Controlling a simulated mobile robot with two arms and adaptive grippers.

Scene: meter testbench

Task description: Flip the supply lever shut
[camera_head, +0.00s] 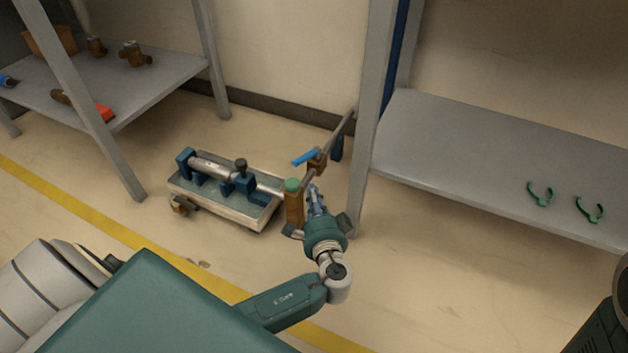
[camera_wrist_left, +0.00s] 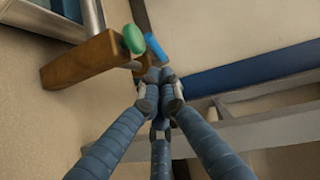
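The supply lever is most likely the blue handle (camera_head: 305,158) on a brass valve (camera_head: 317,164) in the pipe beside the shelf post. It points left, across the pipe's slanting line. In the left wrist view the blue handle (camera_wrist_left: 156,47) shows just beyond my fingertips, partly behind a green cap (camera_wrist_left: 133,39). My left gripper (camera_head: 313,190) is below the valve, right of the green-capped brown fitting (camera_head: 294,205). In the wrist view its fingers (camera_wrist_left: 157,78) come together at the tips, with nothing visible between them. Contact with the valve cannot be told. My right gripper is out of view.
A metal tray bench (camera_head: 262,214) with blue clamps and a meter stands left of the fitting. A grey post (camera_head: 368,130) and shelf (camera_head: 480,150) with green clips (camera_head: 541,194) are close on the right. A shelf with brass parts (camera_head: 135,54) stands back left.

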